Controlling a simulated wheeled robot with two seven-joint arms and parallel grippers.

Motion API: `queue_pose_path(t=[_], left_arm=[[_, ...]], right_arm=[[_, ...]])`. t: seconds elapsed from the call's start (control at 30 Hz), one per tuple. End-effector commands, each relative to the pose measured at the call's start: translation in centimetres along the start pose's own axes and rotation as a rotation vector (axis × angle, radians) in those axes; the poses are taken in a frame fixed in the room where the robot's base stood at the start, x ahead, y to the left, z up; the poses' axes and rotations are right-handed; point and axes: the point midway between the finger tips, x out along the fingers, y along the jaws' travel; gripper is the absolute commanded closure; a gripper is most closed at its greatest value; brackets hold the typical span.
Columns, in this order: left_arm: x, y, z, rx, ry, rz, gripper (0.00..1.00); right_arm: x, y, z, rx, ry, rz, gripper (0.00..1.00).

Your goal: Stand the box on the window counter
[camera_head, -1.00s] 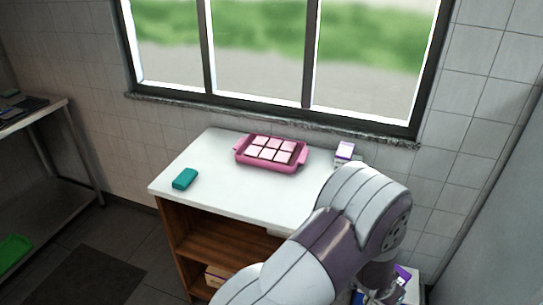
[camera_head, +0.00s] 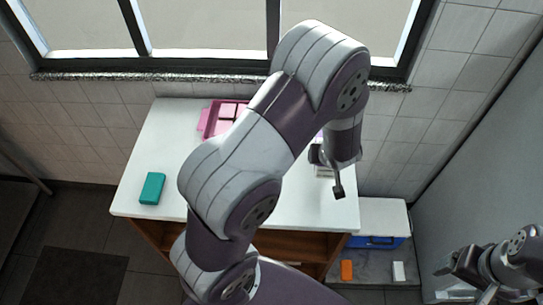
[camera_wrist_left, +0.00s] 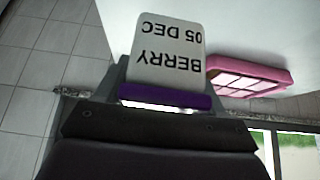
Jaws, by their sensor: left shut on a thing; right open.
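The box (camera_wrist_left: 168,50) is white with a purple band and dark lettering, "BERRY 05 DEC", upside down in the left wrist view. My left gripper (camera_head: 328,172) is shut on it, over the right part of the window counter (camera_head: 170,135). In the head view the box is mostly hidden by my left arm; I cannot tell whether it touches the counter top. The counter is white-topped, below the window. My right gripper (camera_head: 454,274) is open and empty at the lower right, away from the counter.
A pink tray (camera_head: 205,124) with pale squares stands at the back of the counter, partly behind my arm. A teal block (camera_head: 152,188) lies at the left. A white and blue cooler (camera_head: 378,217) stands right of the counter, with an orange item (camera_head: 347,270) in front.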

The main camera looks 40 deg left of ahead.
Motion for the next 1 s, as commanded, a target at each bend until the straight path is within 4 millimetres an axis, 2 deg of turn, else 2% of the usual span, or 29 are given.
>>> queue_pose_path(t=[0.03, 0.1, 0.2, 0.3, 0.37, 0.6, 0.97, 1.0], left_arm=[[1.6, -1.5, 1.7, -0.003, 0.001, -0.002, 0.74], [2.0, -3.4, 3.1, -0.003, 0.001, -0.002, 0.74], [2.5, -5.6, 4.6, -0.004, 0.001, 0.0, 0.74], [2.6, -7.1, 5.5, -0.003, 0.001, 0.0, 0.74], [2.7, -7.5, 5.8, -0.002, 0.001, 0.0, 0.74], [5.8, -7.6, 7.9, 0.0, 0.0, 0.001, 0.74], [6.2, -7.6, 8.1, -0.001, 0.001, 0.001, 0.74], [6.2, -7.6, 8.2, -0.001, 0.0, 0.001, 0.28]], right_arm=[[2.4, 0.0, 0.3, 0.0, -0.001, 0.0, 0.16], [3.5, 0.0, 0.5, 0.0, -0.001, 0.0, 0.16], [4.5, 0.0, 0.6, 0.0, -0.001, 0.0, 0.16], [4.9, 0.0, 0.6, 0.0, 0.0, 0.0, 0.16], [5.0, 0.0, 0.6, 0.0, 0.0, 0.0, 0.16], [6.3, 0.0, 0.8, 0.0, 0.0, 0.0, 0.16], [6.5, 0.0, 0.8, 0.0, 0.0, 0.0, 0.16], [6.5, 0.0, 0.8, 0.0, 0.0, 0.0, 0.16]])
